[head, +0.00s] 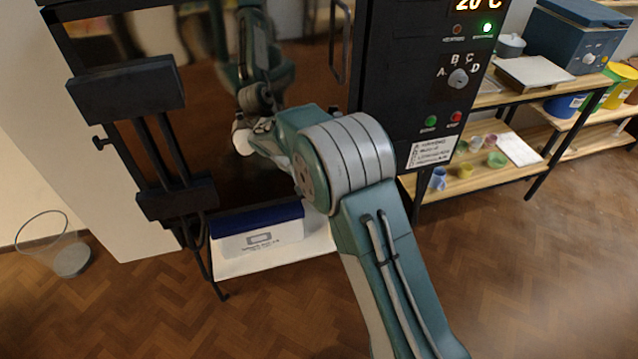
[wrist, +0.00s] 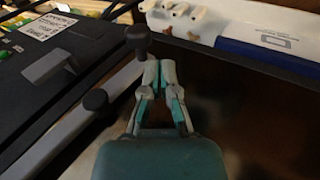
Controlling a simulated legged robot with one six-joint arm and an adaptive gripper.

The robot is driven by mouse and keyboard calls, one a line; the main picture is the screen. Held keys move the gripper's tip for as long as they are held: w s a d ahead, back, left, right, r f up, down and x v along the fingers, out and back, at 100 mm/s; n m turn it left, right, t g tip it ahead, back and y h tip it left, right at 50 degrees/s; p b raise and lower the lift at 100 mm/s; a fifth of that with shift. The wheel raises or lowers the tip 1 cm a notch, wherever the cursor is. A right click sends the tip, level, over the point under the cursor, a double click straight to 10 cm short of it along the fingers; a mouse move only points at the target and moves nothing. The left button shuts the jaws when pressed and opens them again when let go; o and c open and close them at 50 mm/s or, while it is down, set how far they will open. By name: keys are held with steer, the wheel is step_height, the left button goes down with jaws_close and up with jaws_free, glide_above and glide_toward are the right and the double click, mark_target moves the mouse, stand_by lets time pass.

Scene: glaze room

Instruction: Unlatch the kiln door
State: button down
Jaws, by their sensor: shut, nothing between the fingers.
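The kiln door (head: 310,95) is a dark, glossy panel and looks closed. A slim upright handle (head: 340,42) stands at its right edge in the head view. In the wrist view a grey bar (wrist: 122,76) with dark round knobs runs along the door edge, one knob (wrist: 138,38) at its far end; I cannot tell for sure which part is the latch. My gripper (wrist: 159,67) is shut and empty. Its fingertips appear just beside that far knob; whether they touch it is unclear. In the head view my fingers cannot be made out clearly against the arm and its reflection.
The black control panel (head: 405,85) is right of the door. Dark hinge brackets (head: 125,90) jut out on the left. A blue and white box (head: 258,232) sits below. The right floor is clear.

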steer(key=shift+v, duration=2.75)
steer(key=shift+r, duration=0.1)
steer(key=s+d+r+m+y, duration=0.2)
steer(key=s+d+r+y, duration=0.1)
steer(key=s+d+r, duration=1.2)
steer(key=s+d+r+t+y, duration=0.1)
steer(key=s+d, duration=0.1)
steer(key=s, duration=0.7)
steer(key=s+d+r+m+t+y, duration=0.1)
steer(key=s+d+t, duration=0.1)
steer(key=s, duration=0.7)
steer(key=shift+s+d+y, duration=0.15)
steer(key=shift+d+y, duration=0.05)
steer(key=shift+y, duration=0.1)
